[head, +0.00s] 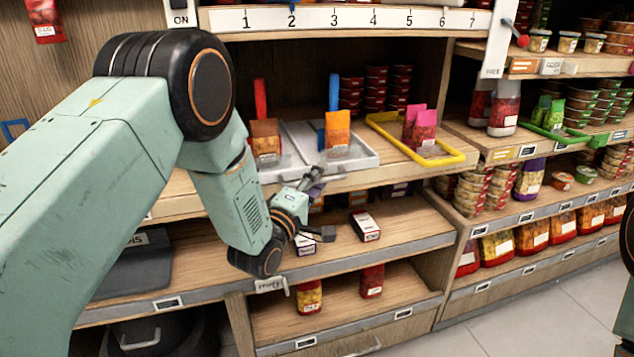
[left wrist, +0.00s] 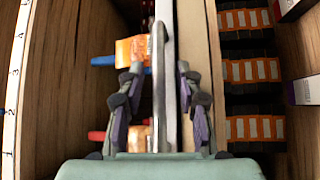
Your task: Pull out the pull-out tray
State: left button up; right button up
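The pull-out tray, a pale grey-white tray (head: 362,161), lies on the upper shelf under the numbered rail. It bears an orange packet (head: 337,130) near a blue upright piece. My left gripper (head: 321,206) is in front of the shelf edge, just below the tray's front, with its fingers spread. In the left wrist view, the open fingers (left wrist: 158,75) lie on either side of a grey bar (left wrist: 158,105), which seems to be the tray's front rim or handle. I cannot tell whether either finger touches it. My right gripper is out of view.
A yellow-rimmed tray (head: 452,158) with pink packets stands to the right, and a brown packet (head: 265,137) to the left. A red-knobbed lever (head: 522,40) is at upper right. The floor (head: 530,320) is clear at lower right.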

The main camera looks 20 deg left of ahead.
pick_arm(q)
jog(key=shift+c, duration=0.3)
jog(key=shift+s, duration=0.1)
jog(key=shift+c, duration=0.8)
grip_shut()
